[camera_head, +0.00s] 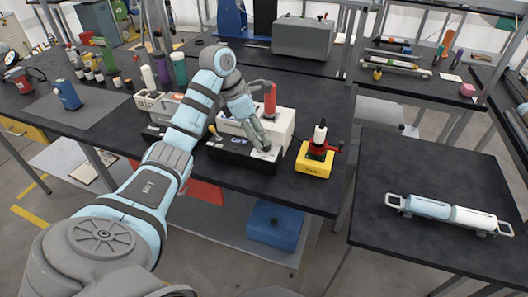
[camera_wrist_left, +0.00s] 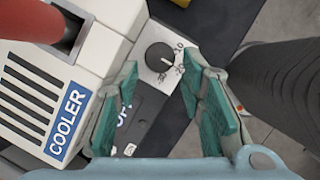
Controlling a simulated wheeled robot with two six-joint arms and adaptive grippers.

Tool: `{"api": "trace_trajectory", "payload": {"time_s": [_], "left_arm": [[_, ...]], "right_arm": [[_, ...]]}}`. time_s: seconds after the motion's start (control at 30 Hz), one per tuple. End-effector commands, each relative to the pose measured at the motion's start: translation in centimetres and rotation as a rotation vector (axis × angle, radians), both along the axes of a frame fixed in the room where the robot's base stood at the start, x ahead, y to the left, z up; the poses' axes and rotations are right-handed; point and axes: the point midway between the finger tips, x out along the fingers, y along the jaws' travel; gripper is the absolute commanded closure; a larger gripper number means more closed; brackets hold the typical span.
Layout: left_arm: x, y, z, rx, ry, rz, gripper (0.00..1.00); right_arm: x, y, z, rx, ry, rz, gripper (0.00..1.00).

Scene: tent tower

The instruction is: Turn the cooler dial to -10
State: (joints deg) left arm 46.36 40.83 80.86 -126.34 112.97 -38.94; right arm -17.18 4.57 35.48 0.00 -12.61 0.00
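The cooler (camera_wrist_left: 98,38) is a white box with a vented side, a blue COOLER label (camera_wrist_left: 68,122) and a red cylinder in its top opening. Its black round dial (camera_wrist_left: 159,56) sits on a white plate with printed numbers, one reading 10; the others are too small to read surely. The dial's white pointer mark points right and slightly down. My left gripper (camera_wrist_left: 160,66) is open, its teal fingers on either side of the dial, with visible gaps. In the head view my left gripper (camera_head: 264,147) reaches down at the cooler's front (camera_head: 283,122), hiding the dial. My right gripper is out of view.
A yellow block (camera_head: 313,161) with a red holder and bottle stands right of the cooler. Bottles and small jars stand on the table's left. A separate dark table (camera_head: 420,170) at right holds a blue-and-white cylinder with handles (camera_head: 447,213). A blue box (camera_head: 274,225) sits below.

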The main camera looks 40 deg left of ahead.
Motion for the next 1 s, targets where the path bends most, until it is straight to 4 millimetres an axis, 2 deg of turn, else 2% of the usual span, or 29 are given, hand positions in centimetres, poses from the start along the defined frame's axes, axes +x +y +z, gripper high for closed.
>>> {"api": "trace_trajectory", "payload": {"time_s": [0.2, 0.47, 0.7, 1.0], "left_arm": [[1.0, -0.8, -2.6, 0.0, -0.003, 0.001, 0.64], [1.1, -0.9, -2.8, 0.0, -0.004, 0.0, 0.64], [1.1, -0.9, -2.8, 0.0, -0.004, 0.0, 1.0], [1.0, -0.9, -2.8, 0.001, -0.003, 0.031, 1.0]], "right_arm": [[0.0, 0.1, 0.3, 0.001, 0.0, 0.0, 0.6], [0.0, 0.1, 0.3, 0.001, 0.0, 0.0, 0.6], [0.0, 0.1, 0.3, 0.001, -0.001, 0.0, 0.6], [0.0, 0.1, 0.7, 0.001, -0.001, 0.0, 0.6]]}}
